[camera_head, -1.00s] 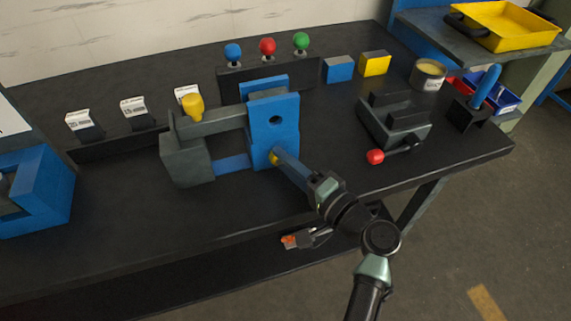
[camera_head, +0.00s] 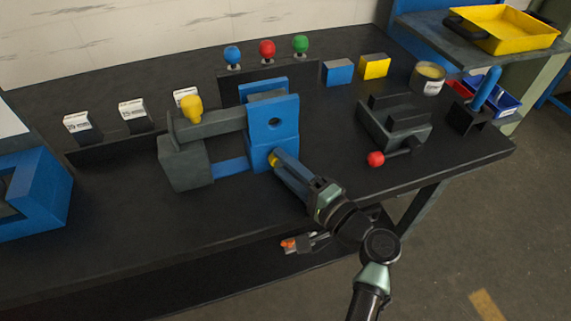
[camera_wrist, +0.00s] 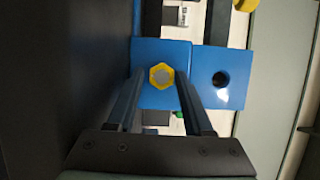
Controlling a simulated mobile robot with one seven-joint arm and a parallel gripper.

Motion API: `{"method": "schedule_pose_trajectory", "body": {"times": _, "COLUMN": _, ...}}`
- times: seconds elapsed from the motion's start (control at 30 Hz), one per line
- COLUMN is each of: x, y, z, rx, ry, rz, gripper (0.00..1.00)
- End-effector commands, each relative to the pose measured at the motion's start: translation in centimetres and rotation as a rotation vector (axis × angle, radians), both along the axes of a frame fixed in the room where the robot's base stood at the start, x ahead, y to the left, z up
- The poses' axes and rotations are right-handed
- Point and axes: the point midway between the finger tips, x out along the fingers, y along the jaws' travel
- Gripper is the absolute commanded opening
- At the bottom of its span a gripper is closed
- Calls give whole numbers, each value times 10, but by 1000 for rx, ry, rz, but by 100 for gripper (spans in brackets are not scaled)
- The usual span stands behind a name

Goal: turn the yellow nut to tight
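The yellow nut (camera_wrist: 162,77) is a hexagon around a grey round end, on the face of a blue block (camera_wrist: 150,98). In the head view only a small bit of the nut (camera_head: 273,160) shows, low on the upright blue plate (camera_head: 272,118). My gripper (camera_wrist: 162,74) reaches it straight on. In the head view my gripper (camera_head: 279,160) points up and left at the nut. No mark shows how tight the nut is.
A grey arm with a yellow knob (camera_head: 191,107) stands left of the plate. A grey fixture with a red-knobbed lever (camera_head: 376,159) is to the right. Red, blue and green knobs and blue and yellow blocks stand behind.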

Motion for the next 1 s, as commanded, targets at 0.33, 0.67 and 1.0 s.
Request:
{"method": "schedule_pose_trajectory", "body": {"times": 0.33, "x": 1, "y": 0, "z": 2, "rx": -3, "ry": -5, "rz": -2, "gripper": 68}}
{"method": "schedule_pose_trajectory", "body": {"times": 0.67, "x": -31, "y": -29, "z": 0, "rx": -2, "ry": -3, "rz": -8, "gripper": 68}}
{"method": "schedule_pose_trajectory", "body": {"times": 1.0, "x": -84, "y": -74, "z": 0, "rx": -1, "ry": -2, "rz": -6, "gripper": 68}}
